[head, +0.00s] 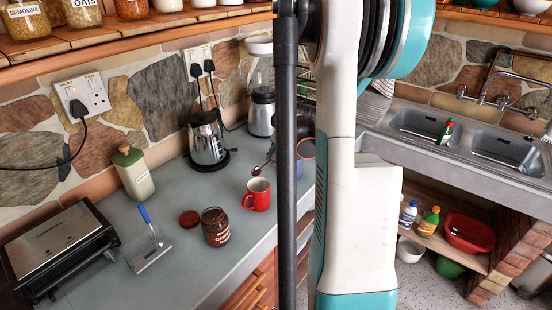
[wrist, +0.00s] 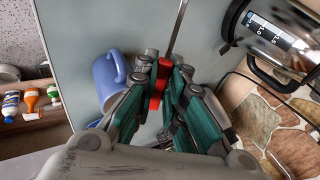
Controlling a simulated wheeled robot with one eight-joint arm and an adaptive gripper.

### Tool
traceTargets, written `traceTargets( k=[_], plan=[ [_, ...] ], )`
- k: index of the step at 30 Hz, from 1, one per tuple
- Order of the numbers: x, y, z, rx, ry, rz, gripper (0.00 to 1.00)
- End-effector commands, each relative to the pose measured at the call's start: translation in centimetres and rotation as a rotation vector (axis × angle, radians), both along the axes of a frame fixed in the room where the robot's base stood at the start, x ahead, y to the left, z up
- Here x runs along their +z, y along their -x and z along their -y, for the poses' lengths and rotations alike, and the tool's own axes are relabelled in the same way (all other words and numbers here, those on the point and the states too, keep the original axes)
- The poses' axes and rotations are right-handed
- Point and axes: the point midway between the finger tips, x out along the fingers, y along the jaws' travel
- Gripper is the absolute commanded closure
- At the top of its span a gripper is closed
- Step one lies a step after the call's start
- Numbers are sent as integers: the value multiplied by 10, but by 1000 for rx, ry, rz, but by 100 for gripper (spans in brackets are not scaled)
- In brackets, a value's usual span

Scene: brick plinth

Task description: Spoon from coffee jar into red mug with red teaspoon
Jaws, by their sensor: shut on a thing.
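My gripper (wrist: 160,72) is shut on the red handle of the teaspoon (wrist: 157,88) in the wrist view. The spoon's metal shaft points away from the jaws and leaves the top of that view. In the head view the spoon's small dark bowl end (head: 256,171) shows just above the red mug; its contents are too small to tell. The red mug (head: 257,195) stands upright on the grey counter. The open coffee jar (head: 215,228) stands in front and left of it, with its dark red lid (head: 189,218) beside it.
A blue mug (wrist: 107,78) is close beside my gripper. A kettle (head: 207,140) stands behind the red mug and also shows in the wrist view (wrist: 275,38).

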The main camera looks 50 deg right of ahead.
Motion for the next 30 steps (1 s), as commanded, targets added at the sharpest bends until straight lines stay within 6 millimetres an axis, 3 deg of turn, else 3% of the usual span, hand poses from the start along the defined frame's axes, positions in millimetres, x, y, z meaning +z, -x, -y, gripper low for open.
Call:
traceTargets(
  k=[9,30],
  plan=[
    [-5,6,0,12,16,307,100],
    [-7,12,0,59,36,785,100]
  ],
)
